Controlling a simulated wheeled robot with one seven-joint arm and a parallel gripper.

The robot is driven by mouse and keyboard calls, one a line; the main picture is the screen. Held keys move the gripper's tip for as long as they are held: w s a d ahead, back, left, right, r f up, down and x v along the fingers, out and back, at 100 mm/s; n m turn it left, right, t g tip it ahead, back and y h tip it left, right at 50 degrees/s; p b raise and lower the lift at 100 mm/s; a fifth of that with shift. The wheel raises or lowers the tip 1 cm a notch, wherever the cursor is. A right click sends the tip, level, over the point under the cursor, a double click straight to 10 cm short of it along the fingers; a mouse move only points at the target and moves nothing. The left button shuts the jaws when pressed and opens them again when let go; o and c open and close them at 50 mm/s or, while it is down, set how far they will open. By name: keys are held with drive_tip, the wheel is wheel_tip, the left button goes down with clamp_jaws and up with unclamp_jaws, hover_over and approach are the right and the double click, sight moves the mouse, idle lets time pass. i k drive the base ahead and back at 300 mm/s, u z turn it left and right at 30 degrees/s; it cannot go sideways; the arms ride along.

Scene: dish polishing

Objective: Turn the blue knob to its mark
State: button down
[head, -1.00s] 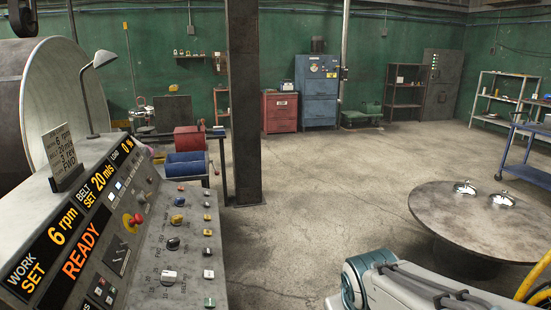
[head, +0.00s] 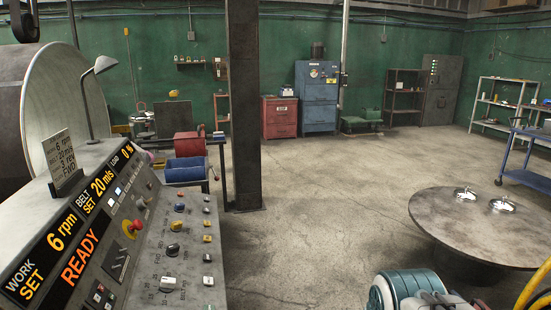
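The control panel (head: 190,268) slopes along the left side of the head view. It carries two columns of small coloured knobs. The blue knob (head: 180,207) sits in the left column, just above a yellow knob (head: 177,225). It is too small here to read its pointer or its mark. My gripper is out of the picture. Only part of my own arm shows at the bottom right edge, well apart from the panel.
A red mushroom button (head: 136,226) stands on the panel beside lit displays reading READY, 6 rpm and 20 m/s. A card (head: 62,157) and a lamp (head: 93,100) stand above. A dark post (head: 244,110) rises behind. A round table (head: 450,225) is at right. Mid floor is clear.

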sight(179, 208)
drive_tip(key=u, duration=1.2)
